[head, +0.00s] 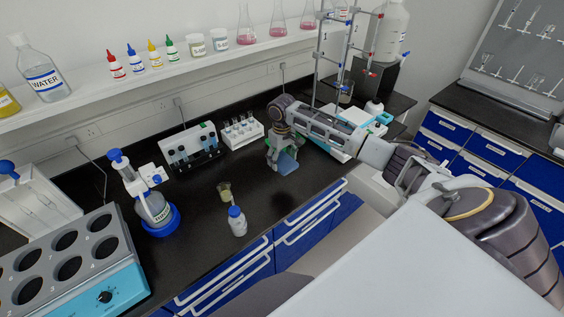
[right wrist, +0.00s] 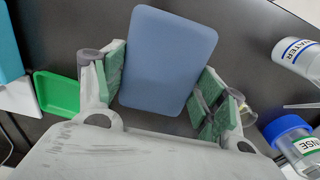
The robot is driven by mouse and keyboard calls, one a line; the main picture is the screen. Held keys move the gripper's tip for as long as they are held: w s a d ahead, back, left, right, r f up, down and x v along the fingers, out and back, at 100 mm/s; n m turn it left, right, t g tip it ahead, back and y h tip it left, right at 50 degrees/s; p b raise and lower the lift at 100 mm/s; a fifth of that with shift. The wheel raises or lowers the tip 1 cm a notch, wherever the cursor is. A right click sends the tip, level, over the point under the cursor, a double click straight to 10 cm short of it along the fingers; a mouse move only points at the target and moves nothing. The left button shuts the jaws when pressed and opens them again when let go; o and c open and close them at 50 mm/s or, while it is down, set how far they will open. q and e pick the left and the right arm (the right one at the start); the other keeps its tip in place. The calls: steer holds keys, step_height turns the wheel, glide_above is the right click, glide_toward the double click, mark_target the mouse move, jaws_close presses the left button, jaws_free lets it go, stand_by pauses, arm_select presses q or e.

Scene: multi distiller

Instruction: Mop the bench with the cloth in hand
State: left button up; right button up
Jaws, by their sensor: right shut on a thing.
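My right gripper (head: 285,147) is over the black bench (head: 290,203), near its front edge and right of the middle. It is shut on a blue cloth (head: 288,163), which hangs at its fingertips. In the right wrist view the cloth (right wrist: 168,60) is a flat rounded rectangle between the green-padded fingers of the right gripper (right wrist: 165,85). Whether the cloth touches the bench is hard to tell. My left gripper is not in view.
A white bottle with a blue cap (head: 237,222) and a small beaker (head: 225,192) stand left of the cloth. A tube rack (head: 242,132) stands behind. A green tray (right wrist: 57,93) lies beside the gripper. Bare bench lies between bottle and gripper.

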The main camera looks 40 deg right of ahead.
steer(key=shift+r, duration=2.2)
